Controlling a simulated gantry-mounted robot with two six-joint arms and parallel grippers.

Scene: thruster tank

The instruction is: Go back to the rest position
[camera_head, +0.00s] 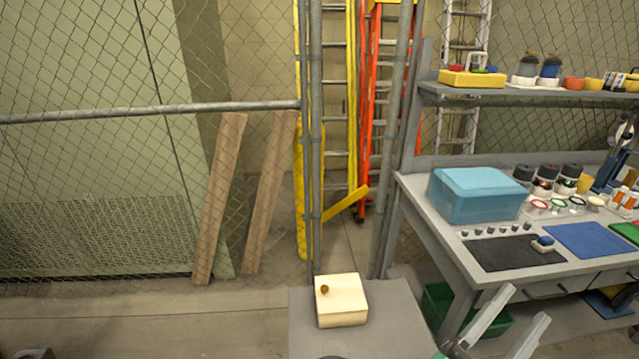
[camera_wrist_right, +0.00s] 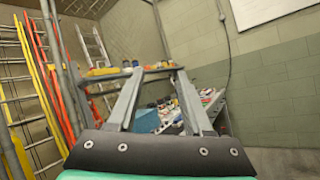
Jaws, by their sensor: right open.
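My right gripper (camera_head: 527,303) shows at the lower right of the head view, in front of the workbench. Its two grey fingers are spread and nothing is between them. In the right wrist view the same open fingers (camera_wrist_right: 160,76) point toward the shelf and bench, which look some way off. My left gripper is not clearly visible in the head view.
A cream box (camera_head: 341,308) with a brown knob sits on a grey stand (camera_head: 393,325). The workbench (camera_head: 447,235) at right holds a blue tank (camera_head: 480,197) and a black mat (camera_head: 512,256). A green bin (camera_head: 437,299) stands below. Mesh fencing and ladders stand behind.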

